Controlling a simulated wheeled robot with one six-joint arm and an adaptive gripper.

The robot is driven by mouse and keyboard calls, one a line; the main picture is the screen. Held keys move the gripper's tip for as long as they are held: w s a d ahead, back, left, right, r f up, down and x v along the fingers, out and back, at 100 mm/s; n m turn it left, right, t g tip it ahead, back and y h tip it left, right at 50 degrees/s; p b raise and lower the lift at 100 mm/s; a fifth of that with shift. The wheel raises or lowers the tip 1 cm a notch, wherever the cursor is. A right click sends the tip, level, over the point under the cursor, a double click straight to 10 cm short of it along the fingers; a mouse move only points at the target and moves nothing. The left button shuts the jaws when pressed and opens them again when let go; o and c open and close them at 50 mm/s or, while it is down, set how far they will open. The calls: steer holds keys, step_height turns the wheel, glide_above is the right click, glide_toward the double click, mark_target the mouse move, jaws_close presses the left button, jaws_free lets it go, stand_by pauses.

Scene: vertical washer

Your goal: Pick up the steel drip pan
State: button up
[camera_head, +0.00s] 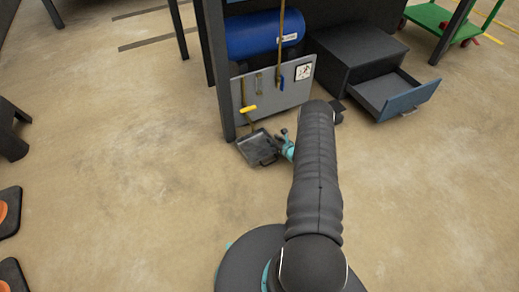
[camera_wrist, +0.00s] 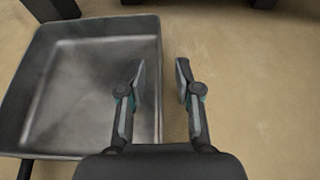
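The steel drip pan (camera_head: 257,148) is a grey, square, shallow tray with a raised rim. It rests on the floor at the foot of a dark post in the head view. In the wrist view the drip pan (camera_wrist: 60,85) fills the left half. My gripper (camera_wrist: 160,68) is open, with its two fingers spread on either side of the pan's right wall. The left finger shows over the pan's inside, the right finger over bare floor. I cannot tell how high the fingertips are above the rim. In the head view my gripper (camera_head: 284,136) is partly hidden by my arm.
A grey panel (camera_head: 290,85) with hanging tools stands behind the pan, beside a dark post (camera_head: 218,75). A blue tank (camera_head: 262,36) is behind it. A dark cabinet has an open drawer (camera_head: 400,95) at the right.

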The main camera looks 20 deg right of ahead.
jaws_close()
steer(key=shift+r, duration=0.15)
